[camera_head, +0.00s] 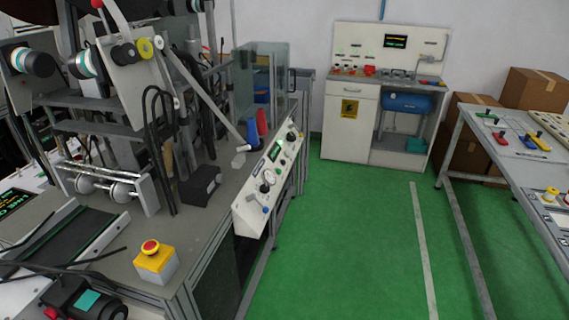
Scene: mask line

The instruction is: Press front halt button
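A red mushroom-shaped button (151,246) sits on top of a yellow and grey box (155,262) at the front corner of the machine's grey table, in the lower left of the head view. The button's top is uncovered and nothing touches it. Whether it is pressed in cannot be told. Neither of my grippers shows in this view.
A slanted white control panel (270,178) edges the machine table. A black motor (88,300) with a teal plate is at bottom left, near the conveyor (55,238). A white workbench (345,125) stands at the back, a grey table (490,140) at right. Green floor between is clear.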

